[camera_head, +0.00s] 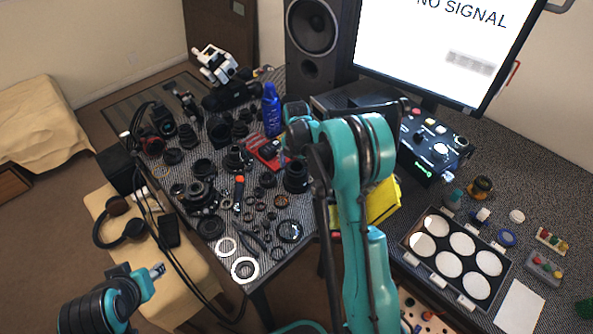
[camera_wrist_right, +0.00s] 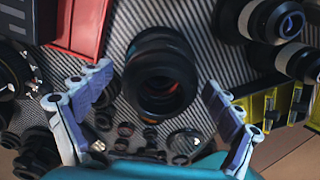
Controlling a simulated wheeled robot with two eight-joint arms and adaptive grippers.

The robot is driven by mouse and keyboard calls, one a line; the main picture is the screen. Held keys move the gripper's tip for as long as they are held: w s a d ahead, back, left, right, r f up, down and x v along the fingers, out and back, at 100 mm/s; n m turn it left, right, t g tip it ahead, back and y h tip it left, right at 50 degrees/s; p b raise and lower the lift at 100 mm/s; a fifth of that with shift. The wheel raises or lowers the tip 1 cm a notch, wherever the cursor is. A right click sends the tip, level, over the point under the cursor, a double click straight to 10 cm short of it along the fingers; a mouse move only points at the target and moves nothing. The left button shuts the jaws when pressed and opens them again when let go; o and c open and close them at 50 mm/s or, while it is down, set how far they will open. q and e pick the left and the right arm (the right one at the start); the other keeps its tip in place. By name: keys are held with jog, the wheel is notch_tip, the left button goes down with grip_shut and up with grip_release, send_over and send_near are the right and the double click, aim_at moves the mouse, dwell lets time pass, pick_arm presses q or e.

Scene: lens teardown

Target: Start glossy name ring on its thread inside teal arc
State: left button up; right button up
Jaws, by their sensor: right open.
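A black lens barrel (camera_wrist_right: 160,75) stands on the striped mat, its round opening facing the camera, between the spread fingers of my right gripper (camera_wrist_right: 156,82). That gripper is open and the fingers are apart from the barrel. In the head view a black barrel (camera_head: 296,176) stands beside my right arm, which hides part of the mat. I cannot tell which of the several dark rings is the glossy name ring, and I make out no teal arc or thread. My left gripper (camera_head: 152,271) is at the lower left, away from the lens parts; its jaw opening is unclear.
Several lens parts and rings crowd the mat, with two white rings (camera_head: 245,268) at its front. A red tray (camera_wrist_right: 76,28), a blue bottle (camera_head: 271,108) and a yellow bin (camera_head: 383,203) are near the right arm. A case of white discs (camera_head: 410,244) lies right.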

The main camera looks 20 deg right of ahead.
notch_tip(320, 180, up, 12)
jog(key=s+a+r+m+t, duration=0.2)
jog(key=s+a+r+m, duration=0.3)
jog(key=s+r+m, duration=0.15)
jog(key=s+a+f+m+t, duration=0.1)
jog(key=s+a+m+t, duration=0.1)
jog(key=s+m, duration=0.6)
jog(key=s+a+f+m+t, duration=0.1)
jog(key=s+a+m+t, duration=0.2)
jog(key=s+m, duration=0.6)
jog(key=shift+s+a, duration=0.7)
jog(key=shift+s, duration=0.1)
